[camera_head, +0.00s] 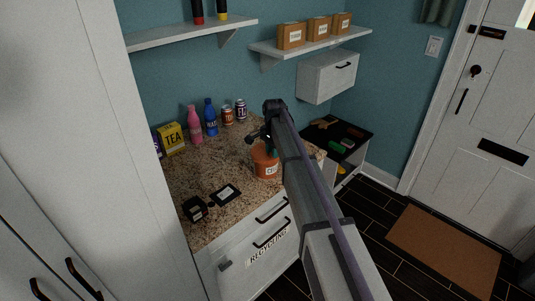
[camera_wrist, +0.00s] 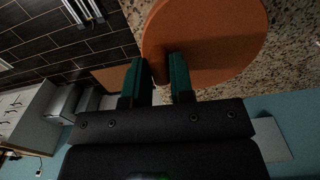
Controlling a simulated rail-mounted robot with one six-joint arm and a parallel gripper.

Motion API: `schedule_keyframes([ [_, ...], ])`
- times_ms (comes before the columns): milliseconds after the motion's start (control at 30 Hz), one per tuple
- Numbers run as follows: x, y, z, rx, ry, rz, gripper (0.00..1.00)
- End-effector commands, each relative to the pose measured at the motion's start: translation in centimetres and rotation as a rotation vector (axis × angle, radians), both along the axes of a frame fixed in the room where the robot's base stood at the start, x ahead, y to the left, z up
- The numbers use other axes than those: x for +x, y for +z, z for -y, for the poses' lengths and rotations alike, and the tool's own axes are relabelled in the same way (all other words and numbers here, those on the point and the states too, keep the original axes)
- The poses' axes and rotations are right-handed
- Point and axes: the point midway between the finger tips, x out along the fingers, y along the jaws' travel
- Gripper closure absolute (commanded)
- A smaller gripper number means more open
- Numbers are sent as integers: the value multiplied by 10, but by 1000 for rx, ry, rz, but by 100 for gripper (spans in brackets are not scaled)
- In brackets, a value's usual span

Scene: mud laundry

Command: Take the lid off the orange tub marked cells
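The orange tub (camera_head: 265,165) stands on the speckled counter, with a small white label whose words I cannot read. My gripper (camera_head: 268,146) is at the tub's top, and my arm hides part of the tub's right side. In the wrist view, a large round orange surface (camera_wrist: 215,40) fills the upper middle; I cannot tell lid from body there. The gripper's two green fingers (camera_wrist: 158,78) are spread apart, with an orange edge showing between their tips. The right finger overlaps the orange surface. I cannot see whether either finger touches it.
On the counter (camera_head: 210,175) behind and left stand a pink bottle (camera_head: 195,125), a blue bottle (camera_head: 210,118), two cans (camera_head: 228,116) and a yellow tea box (camera_head: 172,138). A black box (camera_head: 194,208) and dark tray (camera_head: 225,194) lie at the front left.

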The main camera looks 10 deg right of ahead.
Motion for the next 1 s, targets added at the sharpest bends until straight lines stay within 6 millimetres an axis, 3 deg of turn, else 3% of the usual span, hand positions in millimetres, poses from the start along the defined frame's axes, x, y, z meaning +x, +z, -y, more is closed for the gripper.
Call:
schedule_keyframes([
  [200,0,0,0,0,0,0,99],
  [567,0,6,0,0,0,0,100],
  [1000,0,100,0,0,0,0,100],
])
